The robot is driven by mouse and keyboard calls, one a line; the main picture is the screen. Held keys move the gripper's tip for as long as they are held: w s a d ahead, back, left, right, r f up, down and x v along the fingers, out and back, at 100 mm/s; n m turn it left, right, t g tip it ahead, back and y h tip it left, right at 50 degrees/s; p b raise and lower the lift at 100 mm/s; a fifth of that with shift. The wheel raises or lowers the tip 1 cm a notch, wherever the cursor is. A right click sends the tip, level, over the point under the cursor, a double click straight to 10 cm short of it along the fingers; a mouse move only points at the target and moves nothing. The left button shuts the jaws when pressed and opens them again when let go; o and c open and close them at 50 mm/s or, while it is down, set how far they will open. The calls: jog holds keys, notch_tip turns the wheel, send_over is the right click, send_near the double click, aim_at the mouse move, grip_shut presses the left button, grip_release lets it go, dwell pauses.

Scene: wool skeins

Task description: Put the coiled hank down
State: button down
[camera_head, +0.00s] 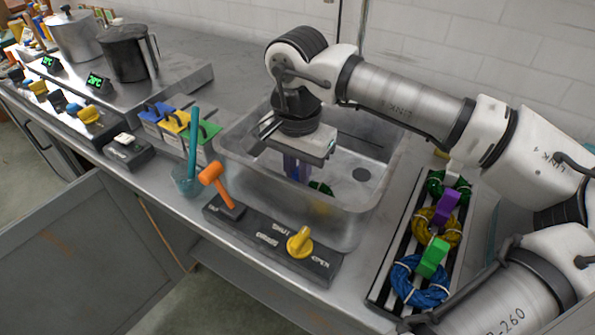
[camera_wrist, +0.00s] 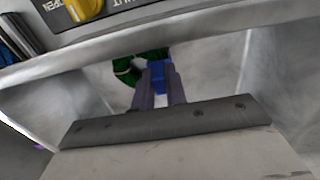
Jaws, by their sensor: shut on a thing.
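My gripper (camera_head: 297,178) reaches down inside the grey basin (camera_head: 348,232). In the wrist view my gripper's fingers (camera_wrist: 160,88) are shut on a blue tag (camera_wrist: 159,74) of a green coiled hank (camera_wrist: 127,71). The hank has a white band and hangs or lies beyond the fingertips. In the head view only a small green part of this hank (camera_head: 321,187) shows, low in the basin; my gripper and the basin wall hide the rest. I cannot tell whether it touches the basin floor.
A rack (camera_head: 377,291) right of the basin holds green, yellow and blue hanks with white, purple and green tags. In front of the basin is a panel with an orange lever (camera_head: 215,184) and yellow knob (camera_head: 300,242).

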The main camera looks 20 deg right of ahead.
jog(key=c, duration=1.4)
grip_release()
jog(key=shift+f, duration=0.15)
jog(key=shift+c, duration=0.2)
notch_tip(320, 180, up, 12)
jog(key=shift+r+p, duration=0.2)
jog(key=shift+p, duration=0.2)
